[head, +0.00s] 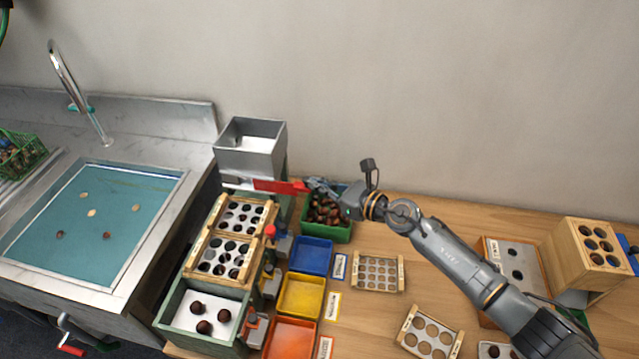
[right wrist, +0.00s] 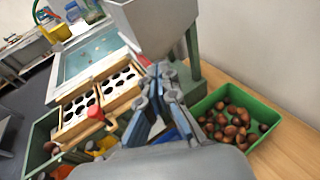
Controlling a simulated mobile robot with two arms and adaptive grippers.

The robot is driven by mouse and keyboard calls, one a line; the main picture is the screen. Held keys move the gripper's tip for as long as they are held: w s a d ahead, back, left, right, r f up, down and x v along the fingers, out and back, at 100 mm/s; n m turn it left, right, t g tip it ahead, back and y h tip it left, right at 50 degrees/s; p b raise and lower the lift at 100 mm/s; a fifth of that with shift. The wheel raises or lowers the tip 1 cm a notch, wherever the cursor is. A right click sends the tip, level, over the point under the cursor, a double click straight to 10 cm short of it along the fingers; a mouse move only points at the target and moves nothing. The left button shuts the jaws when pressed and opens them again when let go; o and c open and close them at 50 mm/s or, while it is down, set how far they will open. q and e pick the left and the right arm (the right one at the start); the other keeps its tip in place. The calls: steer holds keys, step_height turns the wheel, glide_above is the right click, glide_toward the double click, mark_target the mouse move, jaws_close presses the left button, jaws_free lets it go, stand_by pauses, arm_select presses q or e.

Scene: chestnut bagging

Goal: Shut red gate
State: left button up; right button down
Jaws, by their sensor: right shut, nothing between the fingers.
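The red gate (head: 278,186) is a flat red bar at the foot of the grey metal hopper (head: 250,148). It sticks out to the right of the hopper. My right gripper (head: 316,185) is shut and empty, close to the gate's right end; I cannot tell whether they touch. In the right wrist view my shut fingers (right wrist: 158,74) point at the lower part of the hopper (right wrist: 155,22). A small red piece of the gate (right wrist: 143,60) shows by the fingertips; the rest is hidden. My left gripper is not in view.
A green bin of chestnuts (head: 345,234) stands just below my right gripper. Wooden hole trays (head: 213,231) descend from the hopper to a green box (head: 167,314). Blue (head: 326,243), yellow (head: 320,278) and orange (head: 308,322) bins stand alongside. A sink (head: 178,181) is at left.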

mark_target(282, 185)
arm_select(q)
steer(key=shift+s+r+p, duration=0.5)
steer(key=shift+p, duration=0.05)
arm_select(e)
steer(key=a, duration=0.5)
steer(key=shift+w+a+r, duration=0.15)
steer(key=shift+w, duration=0.25)
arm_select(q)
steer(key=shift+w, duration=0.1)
